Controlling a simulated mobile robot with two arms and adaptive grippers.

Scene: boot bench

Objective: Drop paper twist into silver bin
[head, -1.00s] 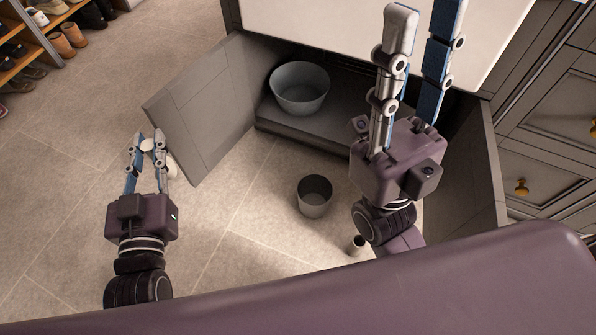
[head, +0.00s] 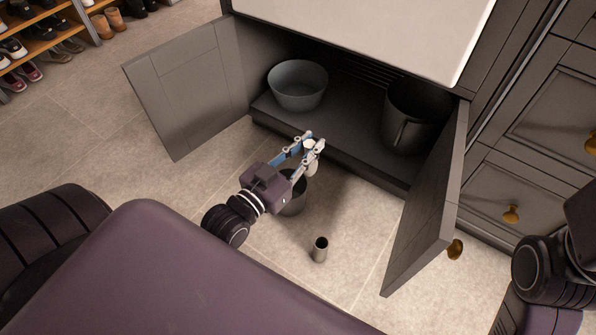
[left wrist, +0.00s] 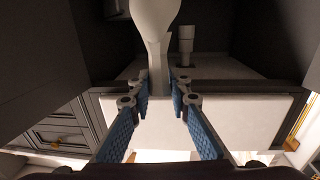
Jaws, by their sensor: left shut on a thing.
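My left gripper (head: 308,146) is shut on the white paper twist (head: 311,158), in front of the open cabinet. In the left wrist view, the paper twist (left wrist: 155,22) is pale, wide at the top and narrow between the fingers. A grey round bin (head: 293,203) stands on the floor under the left gripper, partly hidden by it. A small shiny metal cup (head: 320,249) stands upright on the floor to its right. I cannot tell for sure which of these two is the silver bin. My right gripper's fingers are out of view.
The cabinet's left door (head: 185,92) and right door (head: 432,210) stand open. A grey bowl (head: 298,88) and a dark pot (head: 405,125) stand on the cabinet's base shelf. A shoe rack (head: 45,45) is at the far left. Floor is clear around the cup.

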